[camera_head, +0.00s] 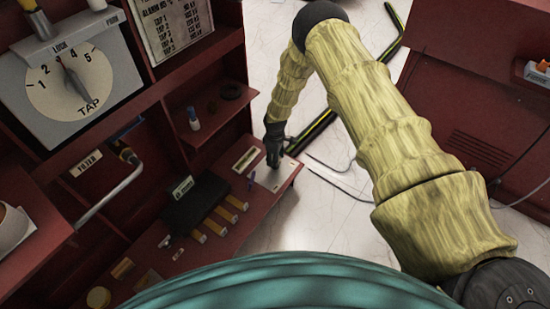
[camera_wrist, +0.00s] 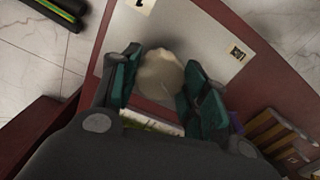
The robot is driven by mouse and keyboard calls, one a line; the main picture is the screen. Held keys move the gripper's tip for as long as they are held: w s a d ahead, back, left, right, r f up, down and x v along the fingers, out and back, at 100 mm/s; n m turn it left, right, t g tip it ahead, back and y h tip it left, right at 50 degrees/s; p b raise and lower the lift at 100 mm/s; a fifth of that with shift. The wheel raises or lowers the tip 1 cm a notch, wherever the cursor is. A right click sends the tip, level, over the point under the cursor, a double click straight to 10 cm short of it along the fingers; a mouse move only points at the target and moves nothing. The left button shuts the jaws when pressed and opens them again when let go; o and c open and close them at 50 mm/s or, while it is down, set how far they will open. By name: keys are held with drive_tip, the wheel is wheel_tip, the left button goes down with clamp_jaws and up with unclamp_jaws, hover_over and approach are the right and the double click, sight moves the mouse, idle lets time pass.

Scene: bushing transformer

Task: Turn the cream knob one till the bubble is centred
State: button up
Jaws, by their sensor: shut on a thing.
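The cream knob (camera_wrist: 157,75) shows in the wrist view between the two green-padded fingers of my gripper (camera_wrist: 155,85). My gripper is shut on it. The knob sits on a pale plate (camera_wrist: 205,35) on the red shelf. In the head view my gripper (camera_head: 273,158) points down at this plate (camera_head: 275,178) near the shelf's outer end, and hides the knob. A level vial (camera_head: 245,159) lies beside the plate, and part of it shows at the lower edge of the grip in the wrist view (camera_wrist: 150,123). The bubble is too small to make out.
The tap dial (camera_head: 72,85) is at upper left. Striped bars and cables lie on the floor behind.

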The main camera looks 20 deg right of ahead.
drive_tip(key=shift+s, duration=0.1)
drive_tip(key=o, duration=1)
drive_tip(key=shift+r, duration=0.1)
wheel_tip(320, 180, up, 12)
drive_tip(key=shift+f, duration=0.1)
idle(0.3)
